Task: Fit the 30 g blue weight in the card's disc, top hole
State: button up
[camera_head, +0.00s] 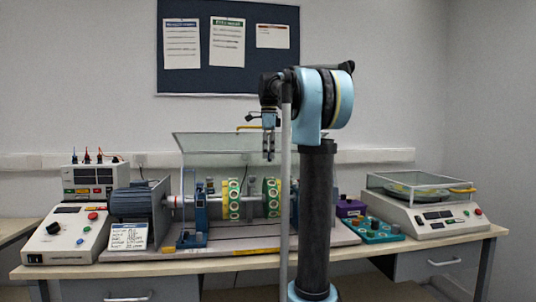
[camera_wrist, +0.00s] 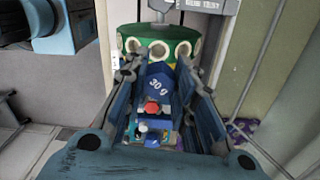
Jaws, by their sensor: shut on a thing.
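The blue weight (camera_wrist: 158,83), marked 30 g, is between the fingers of my gripper (camera_wrist: 157,72) in the wrist view. My gripper is shut on it. In the head view my gripper (camera_head: 268,155) points down above the right disc (camera_head: 271,198); the weight is too small to make out there. The left disc (camera_head: 231,198) stands on the same shaft. Both discs are green and yellow with pale-ringed holes. In the wrist view a green disc (camera_wrist: 158,32) with pale-ringed holes lies just beyond the weight. The card (camera_head: 128,236) leans at the front left; its writing is unreadable.
A clear raised guard (camera_head: 225,148) stands behind the shaft. A control box (camera_head: 66,235) is at far left, a scale (camera_head: 430,217) at right. A teal tray (camera_head: 373,231) and purple box (camera_head: 350,207) stand right of the rig.

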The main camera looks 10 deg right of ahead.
jog(key=shift+f, duration=2.8)
jog(key=shift+s+f, duration=0.1)
jog(key=shift+f, duration=1)
jog(key=o, duration=0.9)
jog(key=shift+o, duration=0.2)
notch_tip(320, 180, up, 12)
jog(key=shift+f, duration=0.1)
jog(key=s+f+n, duration=0.6)
jog(key=s+f, duration=0.5)
jog(key=f, duration=0.3)
jog(key=s+f+n+t, duration=0.1)
jog(key=s+f+n, duration=0.6)
jog(key=s+f, duration=0.5)
jog(key=s+f+n+t, duration=0.1)
jog(key=s+f+n, duration=0.6)
jog(key=f, duration=1.1)
jog(key=s, duration=0.4)
jog(key=shift+s+d+f, duration=0.2)
jog(key=shift+s+d, duration=0.05)
jog(key=shift+s, duration=0.15)
